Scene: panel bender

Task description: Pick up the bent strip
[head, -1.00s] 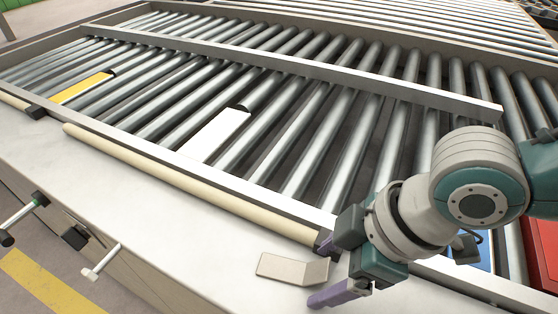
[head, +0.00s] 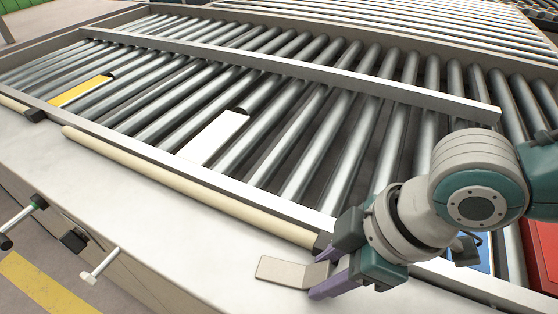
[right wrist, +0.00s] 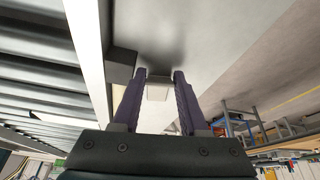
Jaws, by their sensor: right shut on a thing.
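The bent strip (head: 284,271) is a flat beige-grey piece with its right end angled up, over the white ledge in front of the rollers in the head view. My right gripper (head: 324,273) is shut on its right end, with a purple finger on each side. In the right wrist view the strip (right wrist: 158,91) shows end-on between the fingertips of the right gripper (right wrist: 158,80). I cannot tell whether the strip still touches the ledge. My left gripper is not in view.
A beige padded bar (head: 190,186) runs along the ledge's back edge, close to my right gripper. Behind it is the roller bed with a white plate (head: 216,137) and a yellow plate (head: 80,91). A red bin (head: 540,252) stands at the right. The ledge (head: 150,220) is clear to the left.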

